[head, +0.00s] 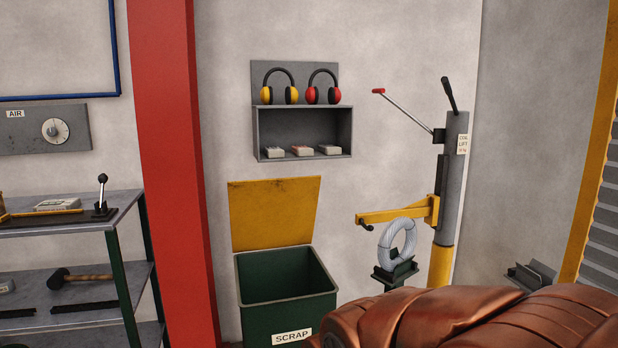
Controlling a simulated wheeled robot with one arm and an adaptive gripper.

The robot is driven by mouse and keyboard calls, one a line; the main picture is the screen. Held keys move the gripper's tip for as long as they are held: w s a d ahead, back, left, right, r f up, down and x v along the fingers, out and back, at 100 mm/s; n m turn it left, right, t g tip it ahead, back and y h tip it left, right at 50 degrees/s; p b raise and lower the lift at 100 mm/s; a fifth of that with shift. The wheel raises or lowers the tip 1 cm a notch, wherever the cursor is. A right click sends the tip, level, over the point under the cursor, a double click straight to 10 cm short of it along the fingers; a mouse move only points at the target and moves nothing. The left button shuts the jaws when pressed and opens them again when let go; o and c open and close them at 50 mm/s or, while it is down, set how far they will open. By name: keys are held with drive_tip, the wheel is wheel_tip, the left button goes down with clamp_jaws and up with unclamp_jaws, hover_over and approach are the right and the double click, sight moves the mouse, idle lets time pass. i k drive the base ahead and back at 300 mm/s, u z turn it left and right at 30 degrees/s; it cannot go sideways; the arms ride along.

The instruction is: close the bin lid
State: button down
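A dark green bin (262,322) labelled SCRAP stands against the wall, low in the middle of the head view. Its yellow lid (275,214) is open, standing upright along the bin's back edge near the wall. The part of the bin's inside that shows looks empty; its floor is hidden. My copper-coloured arm crosses the lower right and covers the bin's lower right corner. My gripper is not in view.
A red column (172,150) and a metal shelf (70,275) stand left of the bin. A grey wall box (258,133) with ear defenders hangs above the lid. Right of the bin is a coil lift (440,240) with a yellow arm and a wire coil (386,240).

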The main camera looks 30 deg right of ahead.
sight(276, 212)
drive_tip(key=z, duration=0.4)
drive_tip(key=i, duration=1.1)
drive_tip(key=u, duration=0.4)
